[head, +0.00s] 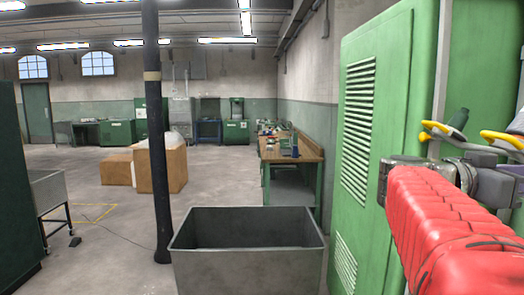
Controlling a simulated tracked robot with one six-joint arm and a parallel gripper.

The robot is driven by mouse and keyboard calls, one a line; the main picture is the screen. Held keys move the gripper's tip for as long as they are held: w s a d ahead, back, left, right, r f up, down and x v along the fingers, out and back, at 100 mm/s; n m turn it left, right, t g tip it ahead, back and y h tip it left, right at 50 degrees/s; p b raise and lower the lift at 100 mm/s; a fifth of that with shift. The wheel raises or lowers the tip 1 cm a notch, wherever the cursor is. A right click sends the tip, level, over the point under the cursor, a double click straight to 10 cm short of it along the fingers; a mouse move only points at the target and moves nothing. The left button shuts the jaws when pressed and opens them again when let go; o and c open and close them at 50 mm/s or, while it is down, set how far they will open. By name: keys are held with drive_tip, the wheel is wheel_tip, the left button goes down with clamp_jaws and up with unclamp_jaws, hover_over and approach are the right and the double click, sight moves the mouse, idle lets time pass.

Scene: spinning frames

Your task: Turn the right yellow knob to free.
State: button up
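My gripper (456,130) is at the right of the head view, past the end of my red-sleeved arm. Its two yellow-edged fingers stand apart, so it looks open, and I see nothing held between them. A dark green rounded piece (458,119) shows just behind the left finger; I cannot tell what it belongs to. The gripper is in front of a tall green machine cabinet (393,60) with louvred vents. I cannot make out a yellow knob on the machine or its setting; my arm and the picture's right edge hide part of that side.
A grey open bin (245,262) stands in front, left of the cabinet. A dark column (156,130) rises behind it to the left. A workbench (290,150), wooden boxes (163,165) and a grey sink-like trough (47,190) stand further off. Concrete floor is clear around the boxes.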

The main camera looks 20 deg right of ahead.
drive_tip(key=x, duration=0.7)
drive_tip(key=shift+s, duration=0.1)
drive_tip(key=shift+c, duration=0.6)
